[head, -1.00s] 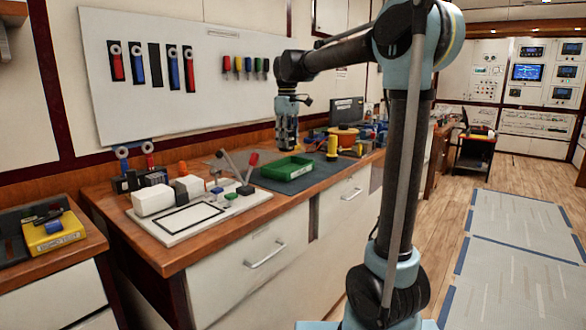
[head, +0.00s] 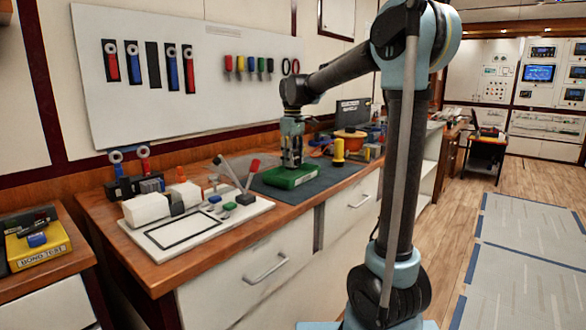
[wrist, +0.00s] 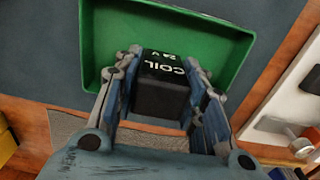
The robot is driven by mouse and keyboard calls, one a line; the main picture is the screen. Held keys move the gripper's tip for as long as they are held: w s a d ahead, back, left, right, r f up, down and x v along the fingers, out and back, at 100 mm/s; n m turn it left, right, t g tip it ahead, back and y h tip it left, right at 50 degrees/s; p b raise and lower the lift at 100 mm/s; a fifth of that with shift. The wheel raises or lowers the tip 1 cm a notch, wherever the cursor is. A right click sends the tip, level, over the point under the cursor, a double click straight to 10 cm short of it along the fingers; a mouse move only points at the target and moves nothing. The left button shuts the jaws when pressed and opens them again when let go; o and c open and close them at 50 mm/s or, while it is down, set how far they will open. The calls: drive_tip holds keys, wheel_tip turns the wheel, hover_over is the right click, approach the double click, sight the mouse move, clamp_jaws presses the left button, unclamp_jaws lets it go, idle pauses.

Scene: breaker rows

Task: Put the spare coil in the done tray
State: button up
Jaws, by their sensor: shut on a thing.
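A black block marked "COIL 24 V" (wrist: 162,85), the spare coil, is between the fingers of my gripper (head: 293,164) in the wrist view. My gripper is shut on it. The green tray (head: 276,182) lies on the dark mat of the workbench, and my gripper is right over it. In the wrist view the tray (wrist: 91,45) is behind and below the coil, and its floor looks empty around it. I cannot tell whether the coil touches the tray floor. No label on the tray is readable.
A white board (head: 192,238) with a black outline, levers and small blocks lies left of the tray. A yellow spool (head: 339,150) and an orange item stand to the right. The dark mat (head: 330,178) has free room right of the tray.

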drive_tip(key=shift+f, duration=1.55)
drive_tip(key=o, duration=1.2)
drive_tip(key=shift+f, duration=0.1)
drive_tip(key=shift+s, duration=0.1)
